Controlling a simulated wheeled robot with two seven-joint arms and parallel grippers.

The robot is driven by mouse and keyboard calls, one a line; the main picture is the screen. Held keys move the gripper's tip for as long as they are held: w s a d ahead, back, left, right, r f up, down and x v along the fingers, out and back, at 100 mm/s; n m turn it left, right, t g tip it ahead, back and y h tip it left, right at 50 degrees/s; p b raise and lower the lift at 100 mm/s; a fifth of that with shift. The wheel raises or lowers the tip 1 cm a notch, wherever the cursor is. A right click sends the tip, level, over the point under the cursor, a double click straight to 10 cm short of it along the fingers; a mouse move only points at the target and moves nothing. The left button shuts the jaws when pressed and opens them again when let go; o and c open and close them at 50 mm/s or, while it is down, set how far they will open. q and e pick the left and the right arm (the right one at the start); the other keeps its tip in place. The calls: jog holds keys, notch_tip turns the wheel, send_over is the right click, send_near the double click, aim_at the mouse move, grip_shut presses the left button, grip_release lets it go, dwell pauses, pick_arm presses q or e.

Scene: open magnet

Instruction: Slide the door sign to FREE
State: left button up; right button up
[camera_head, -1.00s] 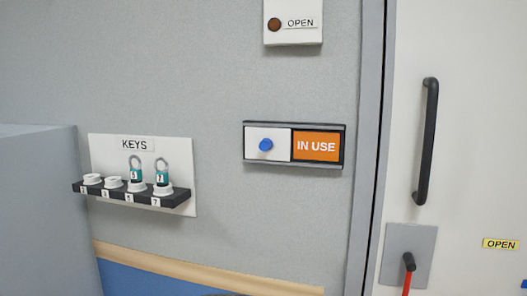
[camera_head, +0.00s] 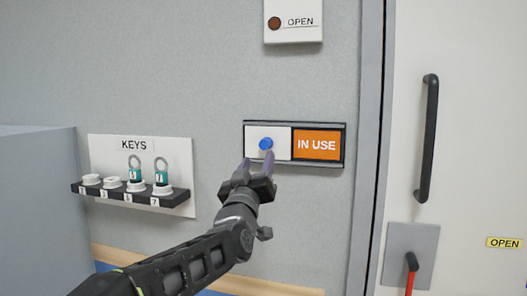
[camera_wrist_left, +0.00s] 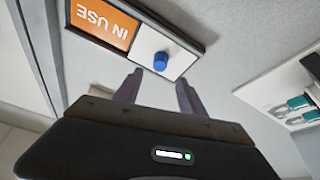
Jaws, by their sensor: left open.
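The door sign (camera_head: 344,160) is a dark frame on the grey wall. Its right half shows an orange IN USE panel (camera_head: 318,145). Its left half is covered by a white slider (camera_head: 258,150) with a blue knob (camera_head: 266,143). My left gripper (camera_head: 257,160) is open, its fingertips just below and around the level of the knob. In the left wrist view the blue knob (camera_wrist_left: 160,61) lies ahead of the gap between the two fingers (camera_wrist_left: 157,85), not gripped. My right gripper is not in view.
A KEYS rack (camera_head: 135,193) with several white holders and two teal-tagged padlocks is left of the sign. The door with a black handle (camera_head: 426,140) and a red-gripped lever (camera_head: 411,272) is at right. An OPEN indicator box (camera_head: 293,30) is above.

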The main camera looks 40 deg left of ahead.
aim_at(264, 146)
pick_arm(q)
jog(key=shift+w, duration=0.1)
jog(key=p+x, duration=0.3)
jog(key=x, duration=0.3)
jog(key=shift+w+a, duration=0.1)
jog(key=shift+w, duration=0.1)
jog(key=shift+w+a+r, duration=0.15)
jog(key=shift+w+a, duration=0.15)
jog(key=shift+w, duration=0.25)
jog(key=shift+c, duration=0.6)
grip_shut()
dwell(0.4)
